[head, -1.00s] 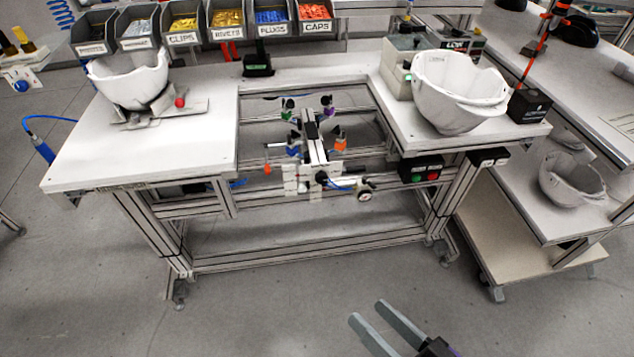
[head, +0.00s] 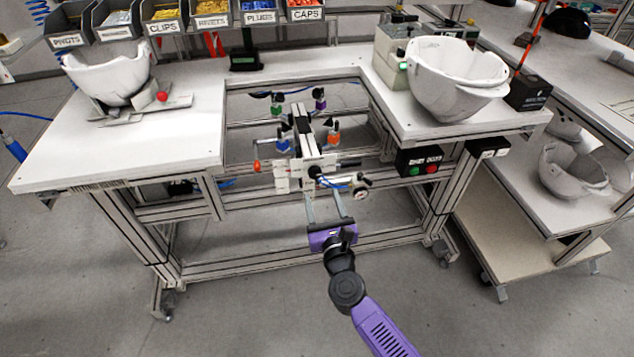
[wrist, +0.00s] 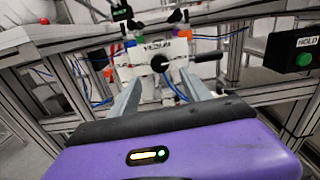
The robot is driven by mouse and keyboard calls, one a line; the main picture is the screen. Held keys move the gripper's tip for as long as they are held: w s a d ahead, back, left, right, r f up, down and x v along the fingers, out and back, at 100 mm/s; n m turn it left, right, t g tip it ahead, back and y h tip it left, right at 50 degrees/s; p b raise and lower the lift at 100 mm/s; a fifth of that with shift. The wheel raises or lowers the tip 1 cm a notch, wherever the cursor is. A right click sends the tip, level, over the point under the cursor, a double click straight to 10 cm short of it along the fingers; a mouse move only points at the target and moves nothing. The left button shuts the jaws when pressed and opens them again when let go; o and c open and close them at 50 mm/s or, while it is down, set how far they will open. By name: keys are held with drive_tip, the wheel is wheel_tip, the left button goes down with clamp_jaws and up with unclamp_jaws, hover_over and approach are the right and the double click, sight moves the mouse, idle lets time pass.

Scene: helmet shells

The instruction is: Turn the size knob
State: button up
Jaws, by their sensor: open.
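A jig with a white front block (head: 296,178) sits in the bay of the workbench. A black round knob (head: 314,171) is on the front of the block; it also shows in the wrist view (wrist: 159,63). A small round dial (head: 361,184) is at the block's lower right. No readable label tells me which one is the size knob. My gripper (head: 324,196) is open and empty, its two fingers pointing at the block from the front. In the wrist view the black knob appears between and beyond the fingertips (wrist: 160,82). I cannot tell whether they touch anything.
White helmet shells stand on the left (head: 108,78) and right (head: 455,82) worktops. A black button box (head: 419,161) with green and red buttons hangs right of the bay. An orange-tipped lever (head: 258,166) sticks out left of the block. Bench frame rails surround the bay.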

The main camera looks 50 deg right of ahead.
sight(316, 175)
drive_tip(key=x, duration=0.7)
drive_tip(key=shift+w+d, duration=0.15)
drive_tip(key=shift+w, duration=0.05)
drive_tip(key=shift+c, duration=0.3)
clamp_jaws()
